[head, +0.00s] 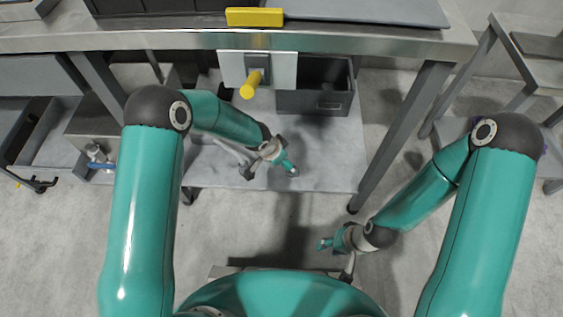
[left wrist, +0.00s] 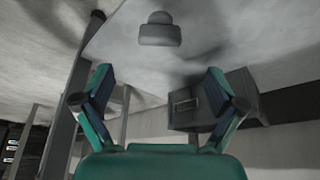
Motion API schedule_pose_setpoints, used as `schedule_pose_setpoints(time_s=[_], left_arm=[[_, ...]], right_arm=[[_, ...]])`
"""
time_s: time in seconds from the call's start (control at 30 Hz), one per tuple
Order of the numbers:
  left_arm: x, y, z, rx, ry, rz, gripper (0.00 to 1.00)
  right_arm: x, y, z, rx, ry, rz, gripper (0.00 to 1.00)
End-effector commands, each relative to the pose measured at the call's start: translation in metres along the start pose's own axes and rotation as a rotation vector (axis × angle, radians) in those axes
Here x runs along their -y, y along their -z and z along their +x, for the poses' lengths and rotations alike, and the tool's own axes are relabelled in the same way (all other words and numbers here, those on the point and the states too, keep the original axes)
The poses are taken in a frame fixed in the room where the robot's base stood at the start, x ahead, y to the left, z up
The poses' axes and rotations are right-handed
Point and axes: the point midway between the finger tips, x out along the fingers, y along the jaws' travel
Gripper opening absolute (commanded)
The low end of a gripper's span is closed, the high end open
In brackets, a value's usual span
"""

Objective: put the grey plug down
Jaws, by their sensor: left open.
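A grey plug (left wrist: 160,32), a short rounded body with a narrower knob, stands on the pale lower shelf in the left wrist view. I cannot make it out in the head view, where my left gripper and arm cover part of the shelf. My left gripper (head: 270,171) is low over that shelf (head: 325,175), under the bench. In the left wrist view its two fingers (left wrist: 160,78) are spread with nothing between them, and the plug is beyond the tips, apart from them. My right gripper (head: 336,257) hangs over the floor near my base, its fingers apart and empty.
A white panel with a yellow handle (head: 251,85) hangs under the bench top, beside an open dark grey drawer (head: 315,103). A yellow block (head: 255,17) lies on the bench edge (head: 360,37). Bench legs (head: 405,130) flank the shelf. The front floor is clear.

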Motion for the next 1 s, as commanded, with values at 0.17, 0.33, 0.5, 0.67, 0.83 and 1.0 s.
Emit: schedule_pose_setpoints(time_s=[0.17, 0.33, 0.5, 0.67, 0.83, 1.0], left_arm=[[0.000, -0.001, -0.008, 0.001, -0.001, -0.002, 0.95], [-0.014, -0.032, -0.005, 0.018, -0.053, -0.105, 0.95], [-0.051, -0.107, -0.013, 0.058, -0.150, -0.412, 0.95], [-0.086, -0.180, -0.035, 0.121, -0.168, -0.751, 0.95], [-0.107, -0.230, -0.057, 0.181, -0.136, -0.964, 0.95], [-0.108, -0.244, -0.064, 0.197, -0.124, -1.010, 0.95]], right_arm=[[0.001, 0.000, -0.002, 0.000, 0.000, 0.000, 0.40], [0.001, 0.000, -0.002, 0.000, 0.000, 0.000, 0.40], [0.001, 0.000, -0.002, 0.000, 0.000, 0.000, 0.40], [0.001, 0.000, -0.002, 0.000, 0.000, 0.000, 0.40], [0.001, 0.000, -0.002, 0.000, 0.000, 0.000, 0.40], [0.001, 0.000, -0.002, 0.000, 0.000, 0.000, 0.40]])
